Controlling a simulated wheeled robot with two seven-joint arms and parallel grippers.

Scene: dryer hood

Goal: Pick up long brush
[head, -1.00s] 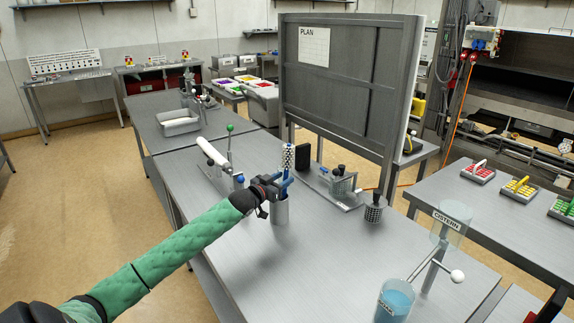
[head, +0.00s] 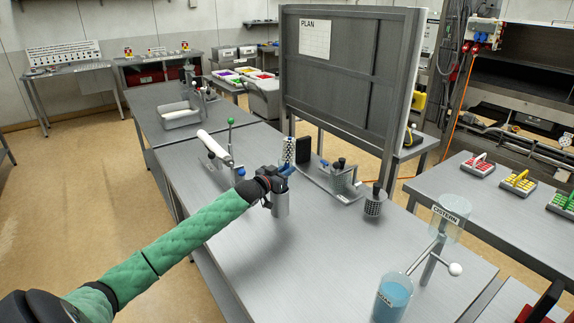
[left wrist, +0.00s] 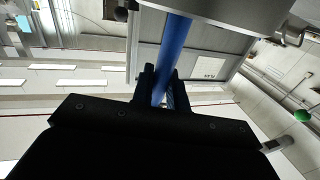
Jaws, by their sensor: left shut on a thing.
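The long brush (head: 289,150) has a pale bristled head with dark specks and a blue handle; it stands upright, head up, at the grey metal cup (head: 281,204) on the table. My left gripper (head: 274,181) is shut on the blue handle just below the head, over the cup's rim. In the left wrist view the handle (left wrist: 174,48) runs between the dark fingers (left wrist: 160,88). The handle's lower end is hidden, so I cannot tell how deep it sits in the cup. My right gripper is not in view.
A rig with a white roller (head: 214,145) and a green-knobbed post stands left of the cup. A metal fixture (head: 337,178) and a perforated pot (head: 375,202) stand to the right. The PLAN board (head: 345,70) rises behind. A blue-filled beaker (head: 393,298) is at front right.

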